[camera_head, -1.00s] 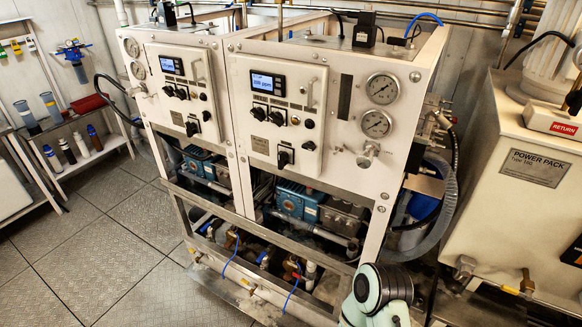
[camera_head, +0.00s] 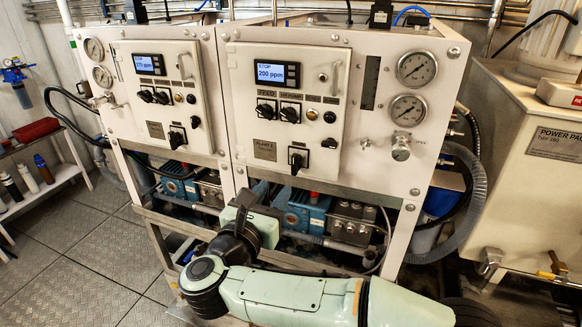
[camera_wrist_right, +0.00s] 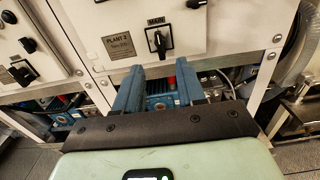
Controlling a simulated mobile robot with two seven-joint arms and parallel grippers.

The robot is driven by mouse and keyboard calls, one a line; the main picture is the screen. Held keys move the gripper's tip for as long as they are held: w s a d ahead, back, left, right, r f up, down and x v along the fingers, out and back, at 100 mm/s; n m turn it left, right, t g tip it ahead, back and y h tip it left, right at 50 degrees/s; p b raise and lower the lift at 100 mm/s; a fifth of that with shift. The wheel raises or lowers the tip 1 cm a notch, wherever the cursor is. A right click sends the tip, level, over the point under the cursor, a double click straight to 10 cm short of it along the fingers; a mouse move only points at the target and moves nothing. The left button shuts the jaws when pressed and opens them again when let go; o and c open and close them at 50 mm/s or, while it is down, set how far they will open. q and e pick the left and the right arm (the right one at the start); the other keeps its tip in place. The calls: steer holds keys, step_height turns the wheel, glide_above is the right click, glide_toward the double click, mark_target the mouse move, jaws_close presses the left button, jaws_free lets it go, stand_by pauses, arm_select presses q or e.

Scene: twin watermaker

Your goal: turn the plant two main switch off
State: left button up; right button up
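The plant two main switch (camera_head: 297,160) is a black rotary knob on a light plate, low on the right-hand panel beside the "PLANT 2" label (camera_head: 264,150). In the right wrist view the switch (camera_wrist_right: 157,41) is under the word MAIN, its handle roughly upright. My right gripper (camera_head: 254,192) is below and left of the switch in the head view. In the wrist view its two blue fingers (camera_wrist_right: 158,78) are apart with nothing between them, below the switch and not touching it. My left gripper is not in view.
Plant two's display (camera_head: 271,74) reads STOP, 200 ppm, above other black knobs (camera_head: 279,111). The left-hand panel has its own similar switch (camera_head: 177,137). Gauges (camera_head: 417,69) and a valve (camera_head: 401,147) stand out at right. A power pack (camera_head: 526,150) stands farther right.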

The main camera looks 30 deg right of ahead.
mark_target(293, 162)
steer(key=p+x, duration=0.1)
steer(key=x, duration=1)
steer(key=shift+w+a+p, duration=0.1)
steer(key=shift+p, duration=0.3)
jaws_close()
